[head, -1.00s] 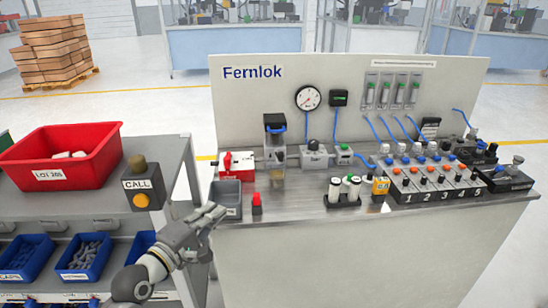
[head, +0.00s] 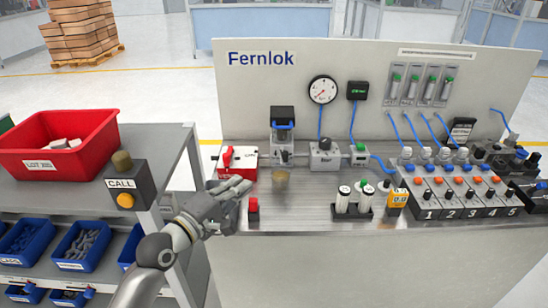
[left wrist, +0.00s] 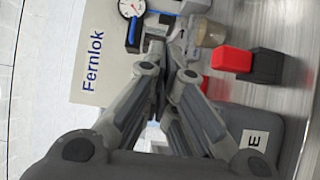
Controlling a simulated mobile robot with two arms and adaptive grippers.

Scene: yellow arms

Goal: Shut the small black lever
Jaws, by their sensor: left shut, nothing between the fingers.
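My left gripper (head: 243,187) is shut and empty over the left front of the metal bench, just in front of the red-and-white box (head: 240,175). It also shows in the left wrist view (left wrist: 168,50), fingers together. I cannot tell which part is the small black lever. Candidates are a black knob on a grey block (head: 324,144) in the middle and the small black knobs on the numbered blocks (head: 450,195) at right. The gripper appears apart from all of these. My right gripper is not in view.
A red button with a black base (head: 253,210) stands right beside the gripper; it also shows in the left wrist view (left wrist: 232,58). Bottles (head: 363,192) stand mid-bench. The CALL box (head: 127,187) and red bin (head: 60,140) are on the left shelf. Bare bench lies around (head: 300,210).

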